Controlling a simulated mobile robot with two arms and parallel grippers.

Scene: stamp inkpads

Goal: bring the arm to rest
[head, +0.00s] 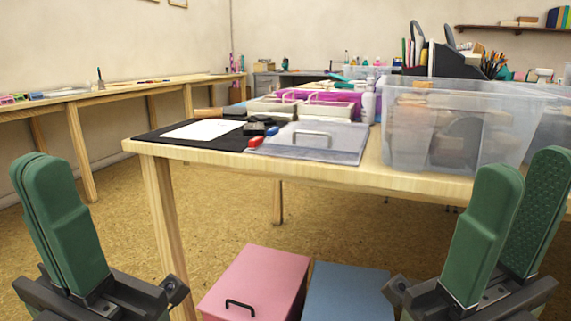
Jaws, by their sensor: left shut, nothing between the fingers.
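My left gripper (40,168) has green fingers pressed together with nothing between them. It is held up at the lower left, in front of the table (330,176) and apart from it. My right gripper (525,170) is at the lower right with its two green fingers apart and nothing seen between them. Its fingers overlap the table's right front edge in the picture. On the table, a white sheet (203,130) lies on a black mat (158,139). A red-ended piece (255,141) and small dark blocks (254,129) lie beside it.
A clear handled case (345,144) lies flat on the table, and a large clear bin (437,128) stands to its right. A pink box (262,278) and a blue box (345,294) stand on the floor below. A side table (70,94) runs along the left wall.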

